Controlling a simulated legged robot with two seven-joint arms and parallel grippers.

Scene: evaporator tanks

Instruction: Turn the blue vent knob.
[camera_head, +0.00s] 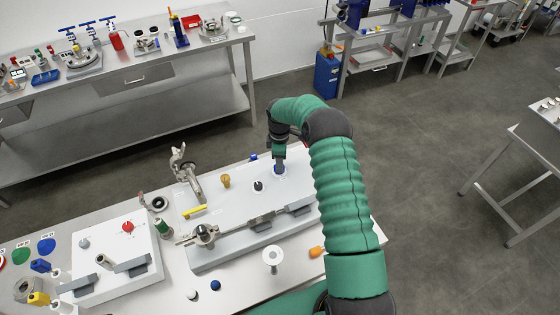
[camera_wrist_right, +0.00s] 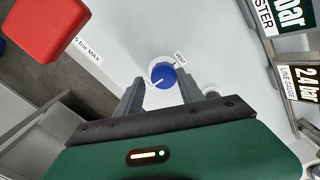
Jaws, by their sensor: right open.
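The blue vent knob (camera_wrist_right: 163,75) is a round blue knob with a white pointer line, set in a white ring marked VENT on a pale panel. In the right wrist view it lies between and just beyond the tips of my right gripper (camera_wrist_right: 160,92), which is open with one finger on each side. I cannot tell whether the fingers touch it. In the head view my right gripper (camera_head: 279,168) points down at the far right part of the white panel (camera_head: 235,205), and the knob is mostly hidden there. My left gripper is not in view.
Near the knob stand a black knob (camera_head: 258,186) and an amber knob (camera_head: 225,181). A metal pipe fitting (camera_head: 187,172) and a yellow lever (camera_head: 195,211) are further left. A red block (camera_wrist_right: 45,28) shows at the upper left of the wrist view.

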